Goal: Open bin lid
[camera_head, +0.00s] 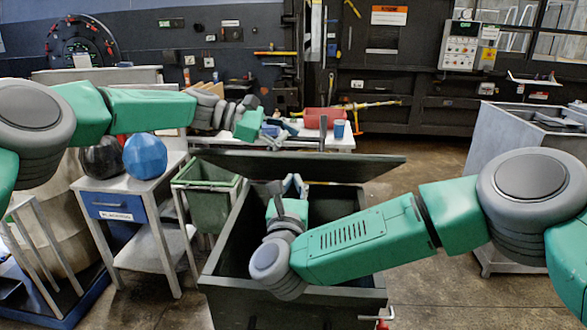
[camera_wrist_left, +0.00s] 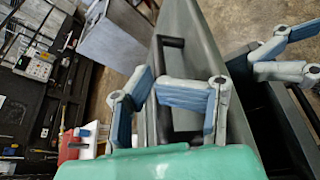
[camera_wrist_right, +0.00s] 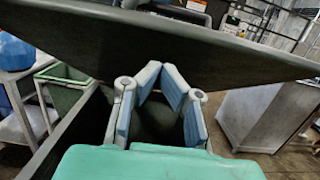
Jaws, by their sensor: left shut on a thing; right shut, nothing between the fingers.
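The dark green bin (camera_head: 225,270) stands in the middle of the head view. Its lid (camera_head: 350,167) is raised and tilted above the opening, and the dark inside shows. My left gripper (camera_head: 268,138) is at the lid's far upper side. In the left wrist view its fingers (camera_wrist_left: 153,84) are shut on the lid, by a dark handle (camera_wrist_left: 172,48); the exact contact is partly hidden. My right gripper (camera_head: 294,183) is shut and empty over the bin opening. In the right wrist view its fingertips (camera_wrist_right: 162,70) are just under the lid (camera_wrist_right: 190,45), and I cannot tell if they touch it.
A green container (camera_head: 205,200) stands left of the bin. Beside it is a small table (camera_head: 150,188) with a blue ball (camera_head: 145,156) and a black one. A back table holds a red cylinder (camera_head: 325,117). A grey cabinet (camera_head: 490,135) stands at the right, with open floor before it.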

